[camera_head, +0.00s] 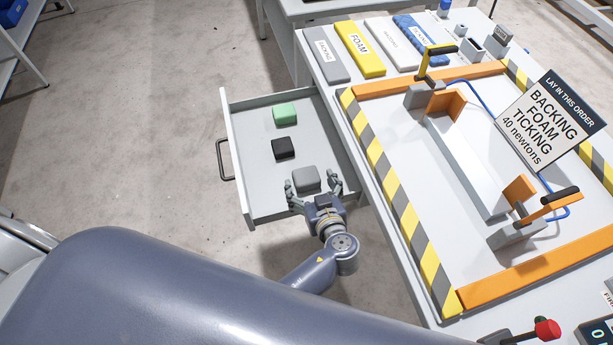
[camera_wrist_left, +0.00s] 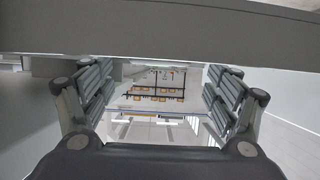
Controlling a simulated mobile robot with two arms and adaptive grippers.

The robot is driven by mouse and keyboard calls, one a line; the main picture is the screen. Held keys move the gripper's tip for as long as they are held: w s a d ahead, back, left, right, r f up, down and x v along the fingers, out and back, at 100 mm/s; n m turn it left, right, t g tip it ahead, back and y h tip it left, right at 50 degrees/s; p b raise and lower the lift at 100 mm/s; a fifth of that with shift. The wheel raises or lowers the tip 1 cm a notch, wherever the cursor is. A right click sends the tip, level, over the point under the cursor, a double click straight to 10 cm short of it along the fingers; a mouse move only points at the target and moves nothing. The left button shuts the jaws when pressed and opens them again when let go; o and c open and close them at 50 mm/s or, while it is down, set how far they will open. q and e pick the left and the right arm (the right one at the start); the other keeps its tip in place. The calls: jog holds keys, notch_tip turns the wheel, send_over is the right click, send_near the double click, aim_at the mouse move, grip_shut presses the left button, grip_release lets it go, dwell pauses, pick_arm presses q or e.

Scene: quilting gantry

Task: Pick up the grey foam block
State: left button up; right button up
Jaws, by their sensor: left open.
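The grey foam block (camera_head: 306,177) lies in the open drawer (camera_head: 244,190), near its front right end in the head view. My left gripper (camera_head: 313,186) is open, with its fingers on either side of the block's near part. I cannot tell whether a finger touches it. In the left wrist view the two fingers (camera_wrist_left: 160,100) stand well apart. A wide grey band crosses the top of that view, and I cannot tell what it is. My right gripper is not in view.
A black block (camera_head: 283,148) and a green block (camera_head: 285,114) lie farther back in the drawer. The table with the striped orange frame (camera_head: 391,190) stands close on the right. Labelled slabs, including a yellow FOAM one (camera_head: 360,48), lie at its back.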

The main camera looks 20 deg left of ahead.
aim_at(307, 176)
pick_arm(q)
jog(key=shift+p+x, duration=0.75)
jog(key=shift+x, duration=1.7)
jog(key=shift+d, duration=0.1)
jog(key=c, duration=0.8)
